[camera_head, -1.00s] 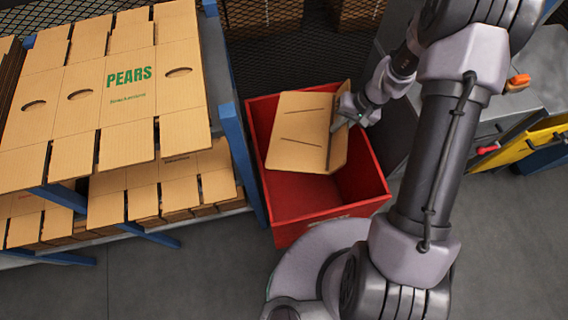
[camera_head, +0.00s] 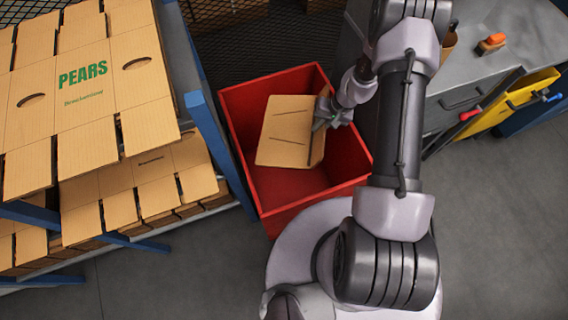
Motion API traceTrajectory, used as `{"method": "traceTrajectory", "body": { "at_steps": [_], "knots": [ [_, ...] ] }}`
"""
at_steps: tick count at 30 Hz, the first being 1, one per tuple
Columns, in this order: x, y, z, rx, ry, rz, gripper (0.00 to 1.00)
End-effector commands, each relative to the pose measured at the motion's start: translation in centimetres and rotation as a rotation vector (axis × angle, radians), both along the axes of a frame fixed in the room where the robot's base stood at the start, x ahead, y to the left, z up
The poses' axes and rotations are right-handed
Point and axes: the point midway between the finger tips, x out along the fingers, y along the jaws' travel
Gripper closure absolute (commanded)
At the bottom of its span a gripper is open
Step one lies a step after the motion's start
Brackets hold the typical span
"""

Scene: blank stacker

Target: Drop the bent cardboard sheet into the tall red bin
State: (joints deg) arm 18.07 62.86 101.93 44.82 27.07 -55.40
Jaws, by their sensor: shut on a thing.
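The bent cardboard sheet (camera_head: 287,131) is tan with two slits and a fold along its right side. My gripper (camera_head: 321,122) is shut on its right edge, by the fold. The sheet lies within the outline of the tall red bin (camera_head: 296,205), seen from above. The bin is open at the top and its red inside shows around the sheet. I cannot tell exactly how far the sheet is below the rim.
A blue-framed rack (camera_head: 212,130) with flat cardboard blanks (camera_head: 80,90), the top one marked PEARS, stands close to the bin's left. A grey workbench (camera_head: 480,75) with tools is at the right. Dark mesh (camera_head: 232,40) is behind. Grey floor (camera_head: 480,240) is clear at lower right.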

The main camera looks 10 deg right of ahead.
Motion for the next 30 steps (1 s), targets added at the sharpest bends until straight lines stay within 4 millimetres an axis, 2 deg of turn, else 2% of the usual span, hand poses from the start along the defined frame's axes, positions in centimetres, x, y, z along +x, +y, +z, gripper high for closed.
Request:
{"method": "traceTrajectory", "body": {
  "at_steps": [2,3,6,14,17,20,24,30],
  "knots": [
    [0.0,0.0,0.1,0.0,0.0,0.0,1.0],
    [0.0,0.0,0.1,0.0,0.0,0.0,0.87],
    [0.0,0.0,0.1,0.0,0.0,0.0,0.68],
    [0.0,0.0,0.1,0.0,0.0,0.0,0.68],
    [0.0,-0.2,0.9,0.0,-0.002,-0.001,0.68],
    [-0.1,-0.8,3.3,0.0,-0.003,-0.001,0.68],
    [-0.6,-2.3,8.1,-0.002,-0.005,-0.001,0.68],
    [-1.3,-4.1,13.8,-0.001,-0.004,-0.001,0.68]
  ]
}}
